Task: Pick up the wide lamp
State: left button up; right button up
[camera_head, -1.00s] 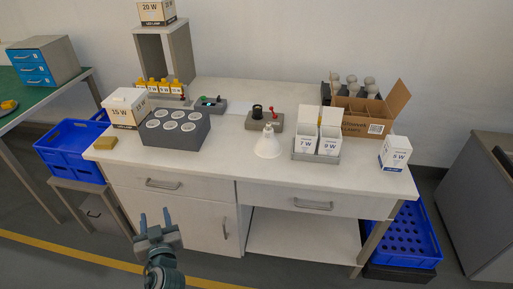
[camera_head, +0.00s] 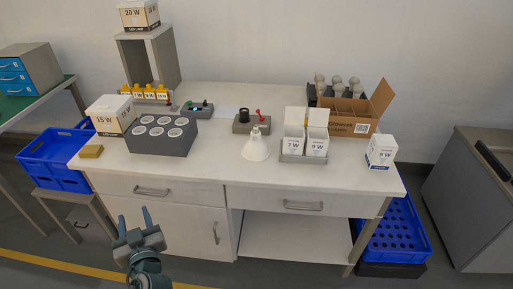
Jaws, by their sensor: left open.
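The wide lamp (camera_head: 255,148) is a white, cone-shaped bulb standing on its broad face near the middle of the white workbench, with its narrow metal base pointing up. My left gripper (camera_head: 133,222) is open and empty, in front of the bench and below its top, to the left of the lamp and well apart from it. My right gripper is not in view.
Left of the lamp is a grey block (camera_head: 162,136) with several round sockets. A grey test device (camera_head: 251,122) stands behind it. To its right are white boxes in a tray (camera_head: 304,158) and a cardboard carton (camera_head: 352,117). The front bench top is mostly clear.

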aim_at(255, 149)
jog(key=i+l+z, duration=0.35)
jog(key=i+z, duration=0.3)
jog(key=i, duration=0.3)
